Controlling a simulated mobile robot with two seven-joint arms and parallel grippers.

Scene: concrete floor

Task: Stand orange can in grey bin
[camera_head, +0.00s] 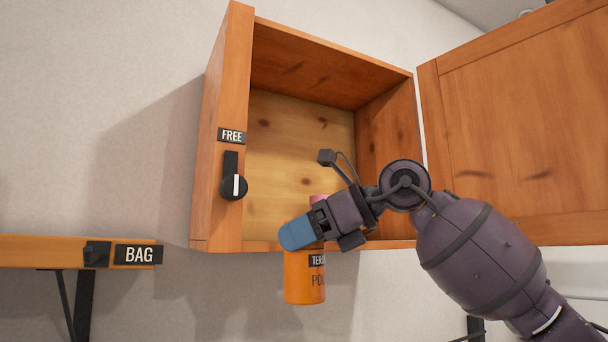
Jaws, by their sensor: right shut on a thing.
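The orange can (304,279) has dark lettering, partly covered, and a pinkish top that shows just above my gripper. It hangs upright in front of the lower edge of the open wooden cabinet. My right gripper (299,232), with a blue fingertip part, is shut on the can near its upper end. My arm comes in from the right. The grey bin is not in view. My left gripper is not in view.
The wooden cabinet (224,214) stands open and looks empty, with a FREE label and a dark knob (234,186) on its left frame. Its door (520,130) swings out to the right. A wooden shelf (40,251) with a BAG label is at lower left.

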